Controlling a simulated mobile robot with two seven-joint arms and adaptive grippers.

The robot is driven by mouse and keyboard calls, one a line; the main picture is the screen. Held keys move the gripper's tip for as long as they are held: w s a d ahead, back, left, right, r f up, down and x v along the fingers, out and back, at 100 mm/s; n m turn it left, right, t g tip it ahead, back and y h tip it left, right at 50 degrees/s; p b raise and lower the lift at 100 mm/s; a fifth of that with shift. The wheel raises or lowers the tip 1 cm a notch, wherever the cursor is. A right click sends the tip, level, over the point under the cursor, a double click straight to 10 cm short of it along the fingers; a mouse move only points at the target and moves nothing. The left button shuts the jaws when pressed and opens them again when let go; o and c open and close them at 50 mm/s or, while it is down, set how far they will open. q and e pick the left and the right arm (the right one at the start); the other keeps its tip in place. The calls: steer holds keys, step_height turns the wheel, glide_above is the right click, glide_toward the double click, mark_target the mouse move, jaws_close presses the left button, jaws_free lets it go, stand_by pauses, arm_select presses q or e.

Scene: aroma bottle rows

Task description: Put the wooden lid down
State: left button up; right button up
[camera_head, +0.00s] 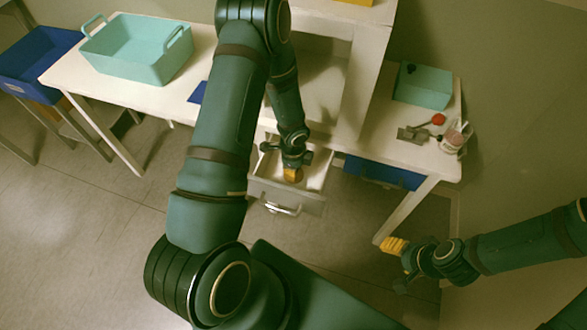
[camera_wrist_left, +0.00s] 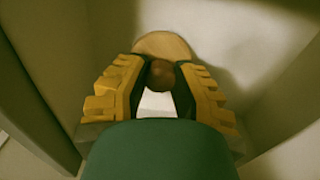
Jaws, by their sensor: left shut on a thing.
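In the left wrist view my left gripper (camera_wrist_left: 163,90) is shut on the wooden lid (camera_wrist_left: 163,45). The lid shows as a pale tan round disc beyond the fingertips, with a dark brown round knob (camera_wrist_left: 162,74) between the two yellow fingers. In the head view my left gripper (camera_head: 293,174) points down over the open white drawer (camera_head: 312,199), and I cannot make out the lid clearly there. My right gripper (camera_head: 394,245) is at the right, beyond the table edge, holding nothing that I can see; its finger gap cannot be made out.
A white table (camera_head: 70,76) carries a teal basket (camera_head: 137,48) at the left. A blue bin (camera_head: 36,62) stands beside it. A teal box (camera_head: 423,86), a red round item (camera_head: 438,119) and small things are on the right side. Cabinet walls rise close around the drawer.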

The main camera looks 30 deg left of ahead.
arm_select(q)
steer(key=shift+f, duration=0.25)
steer(key=o, duration=0.9)
steer(key=shift+r, duration=0.1)
steer(key=shift+r, duration=0.3)
step_height(320, 180, up, 12)
steer(key=p, duration=0.2)
steer(key=shift+f+p, duration=0.15)
steer(key=shift+p, duration=0.2)
